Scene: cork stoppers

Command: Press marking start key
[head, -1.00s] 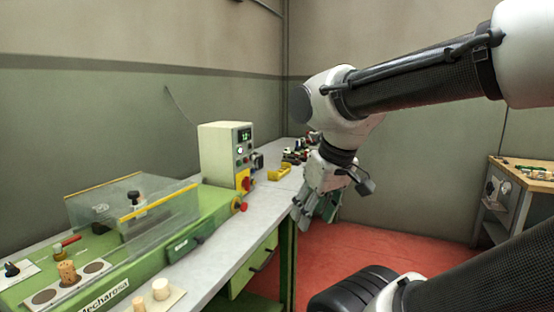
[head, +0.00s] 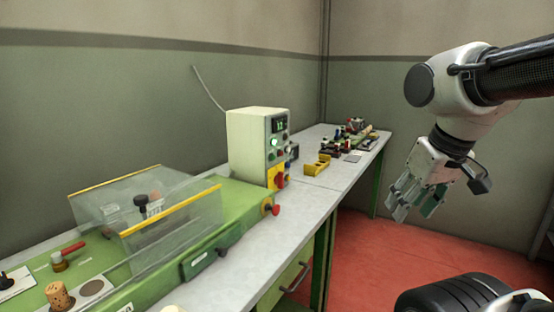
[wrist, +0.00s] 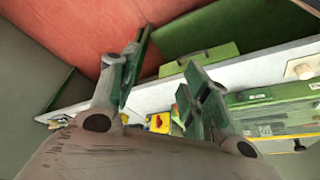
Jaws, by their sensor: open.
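The cream control box (head: 248,143) stands on the bench at the back end of the green machine in the head view. Its front panel has a small lit display (head: 278,125), a pale lit button (head: 273,142), other small buttons and a red knob on yellow (head: 279,180). I cannot read which key is the marking start key. My gripper (head: 412,208) is open and empty, to the right of the box and clear of the bench, above the red floor. In the wrist view my gripper (wrist: 158,84) shows its two fingers apart with nothing between them.
The green machine (head: 205,262) has clear guards (head: 170,215) with yellow edges and a red stop button (head: 275,209) on its end. A cork (head: 59,296) stands at lower left. A yellow holder (head: 317,165) and several small items lie farther back. Red floor (head: 375,255) is open right of the bench.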

